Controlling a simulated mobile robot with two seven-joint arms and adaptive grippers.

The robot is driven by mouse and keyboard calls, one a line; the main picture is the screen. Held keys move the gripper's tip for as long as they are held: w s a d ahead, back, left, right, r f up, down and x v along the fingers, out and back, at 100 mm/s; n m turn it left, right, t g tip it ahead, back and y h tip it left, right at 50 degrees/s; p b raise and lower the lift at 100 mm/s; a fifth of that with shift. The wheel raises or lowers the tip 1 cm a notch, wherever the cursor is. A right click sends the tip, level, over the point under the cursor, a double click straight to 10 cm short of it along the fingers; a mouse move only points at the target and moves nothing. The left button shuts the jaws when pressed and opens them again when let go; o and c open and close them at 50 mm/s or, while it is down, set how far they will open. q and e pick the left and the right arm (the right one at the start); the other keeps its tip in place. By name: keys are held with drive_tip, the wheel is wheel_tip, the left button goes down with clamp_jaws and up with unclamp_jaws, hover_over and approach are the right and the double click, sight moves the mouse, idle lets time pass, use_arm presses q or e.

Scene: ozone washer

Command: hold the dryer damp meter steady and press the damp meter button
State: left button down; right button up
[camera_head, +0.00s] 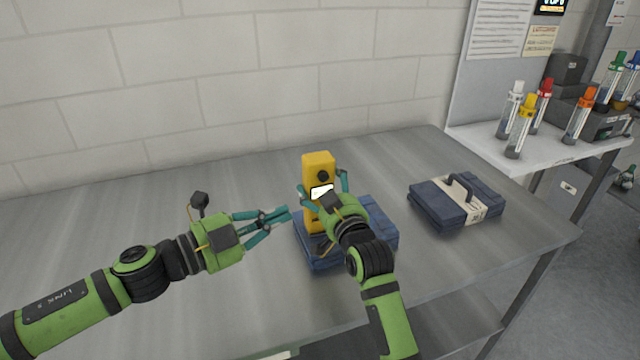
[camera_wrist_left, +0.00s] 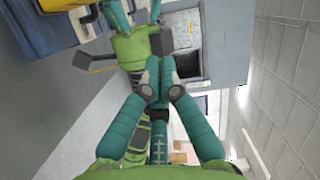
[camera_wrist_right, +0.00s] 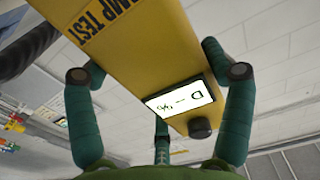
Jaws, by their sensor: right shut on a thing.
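The yellow damp meter (camera_head: 318,162) stands upright over a blue case on the table in the head view. Its round black button (camera_head: 323,176) is near the top, above a lit white screen (camera_head: 321,191). My right gripper (camera_head: 325,185) is shut on the meter, one finger on each side. In the right wrist view the meter (camera_wrist_right: 135,50), the button (camera_wrist_right: 200,128) and the screen (camera_wrist_right: 180,100) show clearly between the fingers. My left gripper (camera_head: 284,213) is shut and empty, left of the meter and lower than the button. Its fingertips meet in the left wrist view (camera_wrist_left: 155,75).
The blue case (camera_head: 312,260) lies under the meter, partly hidden by my right arm. Another blue case (camera_head: 440,208) with a handle lies to the right. Capped tubes (camera_head: 522,130) stand on a white side table. The metal table (camera_head: 90,235) is bare at left.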

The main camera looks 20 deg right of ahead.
sight(323, 176)
use_arm(q)
drive_tip(key=shift+w+r+m, duration=0.65)
drive_tip(key=shift+w+m, duration=0.15)
drive_tip(key=shift+w, duration=0.2)
drive_tip(key=x, duration=0.9)
drive_tip(key=shift+w+d, duration=0.15)
drive_tip(key=shift+d, duration=0.25)
drive_tip(key=shift+d+f, duration=0.1)
drive_tip(key=shift+w, duration=0.1)
